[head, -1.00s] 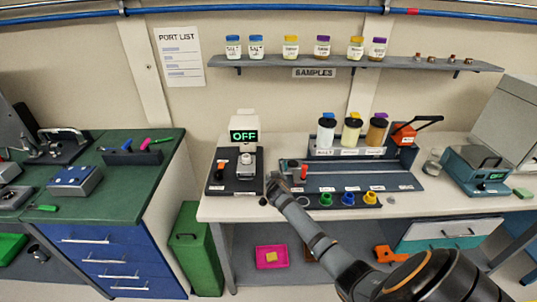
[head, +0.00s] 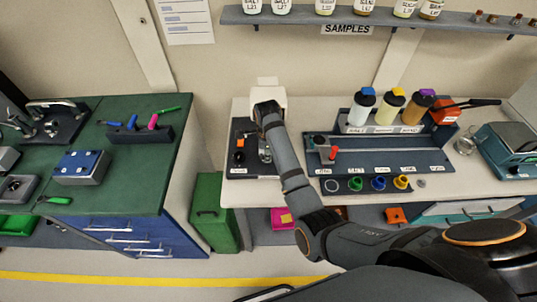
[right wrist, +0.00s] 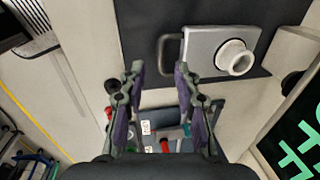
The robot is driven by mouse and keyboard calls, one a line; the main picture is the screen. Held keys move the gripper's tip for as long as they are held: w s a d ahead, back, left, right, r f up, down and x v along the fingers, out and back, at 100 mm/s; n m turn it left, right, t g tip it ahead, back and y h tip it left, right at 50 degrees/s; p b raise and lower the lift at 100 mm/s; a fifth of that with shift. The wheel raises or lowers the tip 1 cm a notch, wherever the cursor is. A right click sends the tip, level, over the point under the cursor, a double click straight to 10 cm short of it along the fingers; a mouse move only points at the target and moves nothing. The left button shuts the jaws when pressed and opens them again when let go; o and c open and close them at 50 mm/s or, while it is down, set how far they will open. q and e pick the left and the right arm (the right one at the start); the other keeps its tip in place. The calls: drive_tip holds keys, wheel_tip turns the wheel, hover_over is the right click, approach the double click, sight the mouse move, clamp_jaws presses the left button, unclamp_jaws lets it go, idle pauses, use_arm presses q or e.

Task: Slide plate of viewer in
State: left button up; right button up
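The viewer (head: 270,90) is a white box on a black base at the back of the bench; my right arm covers most of its front. In the right wrist view its green-lettered display (right wrist: 298,145) shows at the lower right. The grey plate (right wrist: 203,45) lies out in front of the display, with a white round cup (right wrist: 235,58) on it and a dark handle (right wrist: 168,52) on the side away from the display. My right gripper (right wrist: 159,75) is open and empty, its fingertips close to the handle but not around it. My left gripper is not in view.
A dark blue rack (head: 395,150) with a red lever and several bottles stands just right of the viewer. Coloured rings line the bench front. An orange-topped item (head: 240,143) is on the base's left side.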

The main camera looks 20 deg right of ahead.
sight(268, 164)
drive_tip(key=f, duration=0.2)
drive_tip(key=w+f, duration=0.1)
drive_tip(key=f, duration=0.1)
drive_tip(key=shift+d, duration=0.25)
drive_tip(key=shift+s+f, duration=0.1)
drive_tip(key=shift+s, duration=0.05)
drive_tip(key=shift+f, duration=0.1)
drive_tip(key=shift+c, duration=1.2)
clamp_jaws()
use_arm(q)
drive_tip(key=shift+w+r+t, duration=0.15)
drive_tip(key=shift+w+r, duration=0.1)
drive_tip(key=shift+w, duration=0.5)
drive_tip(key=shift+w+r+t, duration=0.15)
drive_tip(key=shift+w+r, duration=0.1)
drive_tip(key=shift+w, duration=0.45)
use_arm(e)
drive_tip(key=w+b, duration=0.1)
drive_tip(key=w, duration=0.1)
drive_tip(key=w+d+b, duration=0.1)
drive_tip(key=shift+w+f+b, duration=0.15)
drive_tip(key=shift+w+b, duration=0.15)
drive_tip(key=shift+w, duration=0.2)
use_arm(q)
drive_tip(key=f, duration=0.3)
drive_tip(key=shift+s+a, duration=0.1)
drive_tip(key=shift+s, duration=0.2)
use_arm(e)
drive_tip(key=shift+r, duration=0.3)
